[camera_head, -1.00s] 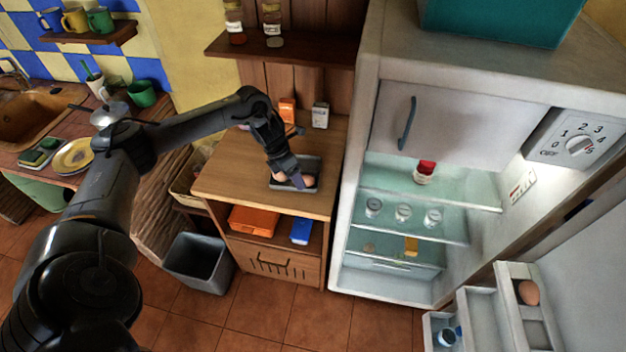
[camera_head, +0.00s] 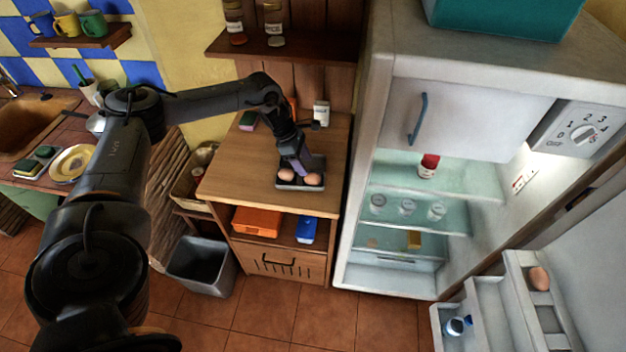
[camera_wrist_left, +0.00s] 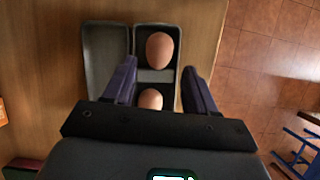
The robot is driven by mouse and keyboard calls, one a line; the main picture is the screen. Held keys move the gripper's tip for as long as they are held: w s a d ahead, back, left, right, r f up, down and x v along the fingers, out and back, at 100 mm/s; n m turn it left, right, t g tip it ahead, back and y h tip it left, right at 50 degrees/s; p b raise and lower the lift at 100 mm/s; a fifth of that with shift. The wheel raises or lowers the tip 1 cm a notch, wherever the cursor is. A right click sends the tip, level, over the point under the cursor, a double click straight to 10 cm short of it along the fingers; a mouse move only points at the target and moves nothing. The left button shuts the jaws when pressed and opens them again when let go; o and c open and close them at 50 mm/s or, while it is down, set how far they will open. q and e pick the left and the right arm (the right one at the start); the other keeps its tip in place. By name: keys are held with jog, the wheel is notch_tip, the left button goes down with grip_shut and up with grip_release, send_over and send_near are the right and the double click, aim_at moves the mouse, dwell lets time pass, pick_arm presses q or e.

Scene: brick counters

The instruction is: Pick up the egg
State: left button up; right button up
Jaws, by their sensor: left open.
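Two brown eggs sit in a dark grey tray (camera_head: 290,187) on the wooden cabinet. In the head view one egg (camera_head: 286,173) is left of my fingers and the other egg (camera_head: 314,179) is right of them. My left gripper (camera_head: 303,172) points down over the tray. In the left wrist view its fingers (camera_wrist_left: 160,88) are open, one on each side of the nearer egg (camera_wrist_left: 151,98), which is partly hidden by the gripper body. The farther egg (camera_wrist_left: 160,50) lies beyond the fingertips. I cannot tell whether a finger touches an egg. My right gripper is out of view.
The open fridge (camera_head: 345,250) stands right of the cabinet (camera_head: 240,185), with another egg (camera_head: 539,278) in its door. A white carton (camera_head: 321,112) stands behind the tray. A grey bin (camera_head: 200,265) is on the floor.

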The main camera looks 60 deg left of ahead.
aim_at(310, 175)
pick_arm(q)
jog(key=x, duration=0.5)
jog(key=shift+f, duration=0.35)
jog(key=shift+w+d+f, duration=0.1)
jog(key=shift+w+f, duration=0.05)
jog(key=shift+f, duration=0.65)
jog(key=shift+b, duration=0.3)
jog(key=c, duration=0.4)
jog(key=shift+c, duration=0.6)
